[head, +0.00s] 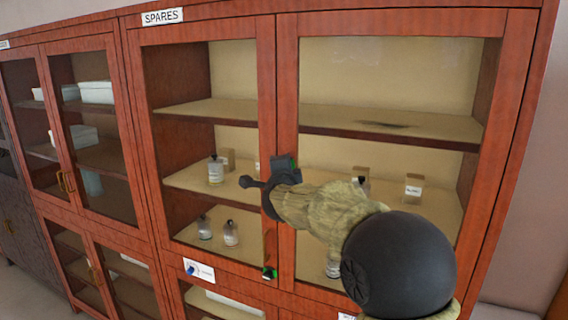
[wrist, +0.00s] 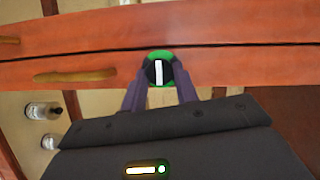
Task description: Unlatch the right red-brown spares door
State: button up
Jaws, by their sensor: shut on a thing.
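The red-brown spares cabinet, labelled SPARES (head: 163,17), has a left glazed door (head: 150,125) and a right glazed door (head: 517,70). My gripper (head: 273,181) is at their meeting stiles in the head view and hides what it holds there. In the wrist view, my gripper (wrist: 160,82) has its fingers shut on a round black latch knob (wrist: 160,71) with a green rim and a white bar. The bar lies across the line of the door seam. The knob sits by the seam. Both doors look closed.
A brass handle (wrist: 75,75) is on the stile beside the knob. A small black and green fitting (head: 268,273) sits lower down. Bottles (head: 216,170) and small boxes (head: 413,187) stand on the shelves behind glass. Another red-brown cabinet (head: 122,120) adjoins at left.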

dwell(0.3)
jog(key=o, duration=1)
jog(key=shift+a, duration=0.1)
jog(key=shift+c, duration=0.2)
jog(key=shift+s, duration=0.1)
jog(key=s+r+b, duration=0.1)
jog(key=s+b, duration=0.4)
jog(key=s, duration=1.2)
jog(key=shift+s+d, duration=0.15)
jog(key=shift+d, duration=0.25)
jog(key=shift+f, duration=0.1)
